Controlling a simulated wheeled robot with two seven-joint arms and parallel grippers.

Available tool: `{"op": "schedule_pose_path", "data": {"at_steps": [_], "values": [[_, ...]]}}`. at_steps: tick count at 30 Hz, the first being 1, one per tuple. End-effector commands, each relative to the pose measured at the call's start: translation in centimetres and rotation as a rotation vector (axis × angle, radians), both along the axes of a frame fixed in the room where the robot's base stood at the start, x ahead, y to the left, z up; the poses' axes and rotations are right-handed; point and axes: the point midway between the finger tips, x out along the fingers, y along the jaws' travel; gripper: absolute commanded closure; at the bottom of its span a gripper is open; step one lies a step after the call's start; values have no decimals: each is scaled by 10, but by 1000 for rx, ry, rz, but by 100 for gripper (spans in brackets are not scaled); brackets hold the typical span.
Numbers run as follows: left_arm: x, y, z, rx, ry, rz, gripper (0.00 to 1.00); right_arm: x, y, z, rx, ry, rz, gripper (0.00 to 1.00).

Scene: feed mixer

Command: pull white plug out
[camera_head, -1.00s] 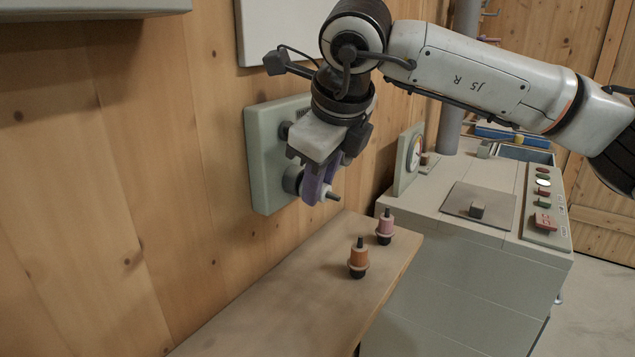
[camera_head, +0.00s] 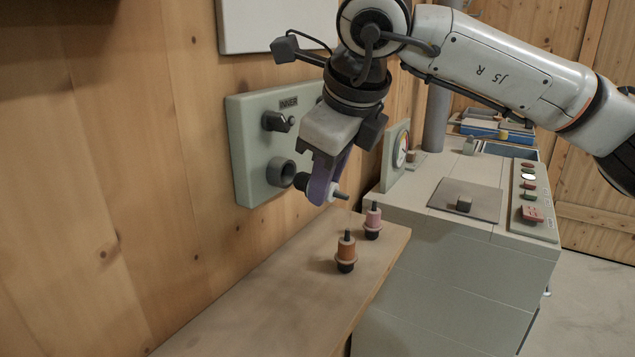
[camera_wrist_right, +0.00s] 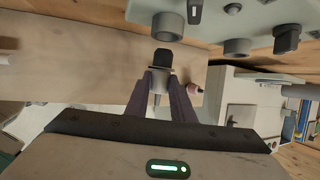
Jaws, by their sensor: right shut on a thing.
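My right gripper (camera_head: 326,188) is shut on the white plug (camera_head: 337,192), whose dark end points at the wall panel. The plug also shows between the purple fingers in the right wrist view (camera_wrist_right: 160,74). The panel (camera_head: 245,135) is pale green, with a round dark socket (camera_head: 281,172) low on it. The plug is clear of the socket, a short gap to its right. A dark switch knob (camera_head: 277,122) sits above the socket. My left gripper is not in view.
An orange plug (camera_head: 346,252) and a pink plug (camera_head: 373,221) stand upright on the wooden shelf (camera_head: 260,315) below. A pale machine cabinet (camera_head: 450,255) with a gauge (camera_head: 400,150) and buttons stands to the right. The near part of the shelf is clear.

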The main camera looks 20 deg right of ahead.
Motion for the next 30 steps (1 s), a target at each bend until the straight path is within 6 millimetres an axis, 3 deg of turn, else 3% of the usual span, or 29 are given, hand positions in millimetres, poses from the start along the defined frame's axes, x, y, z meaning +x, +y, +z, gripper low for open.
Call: {"op": "schedule_pose_path", "data": {"at_steps": [15, 30], "values": [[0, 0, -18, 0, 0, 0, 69, -22, -17, -3, -1, -1, 0, 100], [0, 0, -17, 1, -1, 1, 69, -23, -18, -3, -1, -1, 0, 100]]}}
